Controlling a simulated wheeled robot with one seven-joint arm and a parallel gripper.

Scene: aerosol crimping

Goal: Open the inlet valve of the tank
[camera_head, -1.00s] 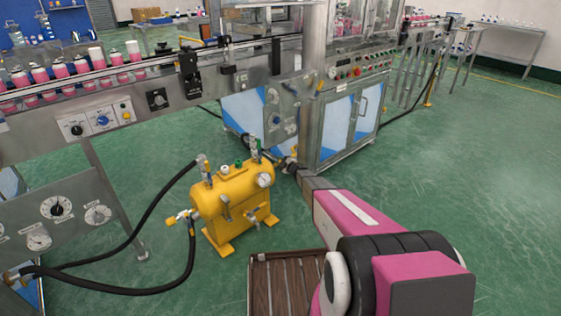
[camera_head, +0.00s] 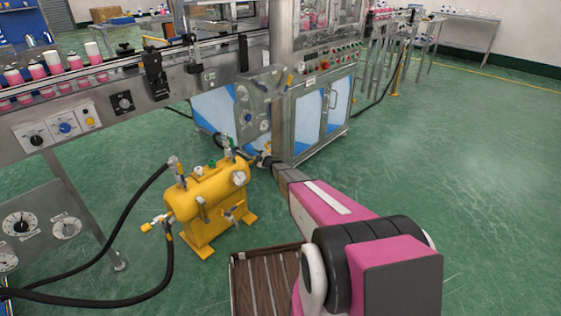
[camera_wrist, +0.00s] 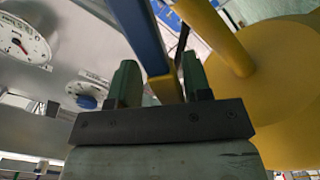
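The yellow tank (camera_head: 192,208) stands on the green floor left of my arm in the head view. It has a round gauge (camera_head: 239,178), upright fittings on top and a small valve on its left side (camera_head: 156,222). My gripper (camera_head: 262,160) is beside the tank's upper right fitting (camera_head: 227,147), small and partly unclear there. In the wrist view my gripper (camera_wrist: 160,80) has its two fingers apart. A blue bar and a yellow strip (camera_wrist: 167,88) show in or behind the gap; I cannot tell whether the fingers touch them. The yellow tank body (camera_wrist: 285,90) fills the right side.
Black hoses (camera_head: 130,220) run from the tank to the left. A steel machine cabinet (camera_head: 322,115) stands behind my gripper. A conveyor with pink bottles (camera_head: 75,63) crosses the upper left. A gauge panel (camera_wrist: 50,85) is close by in the wrist view. The right floor is clear.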

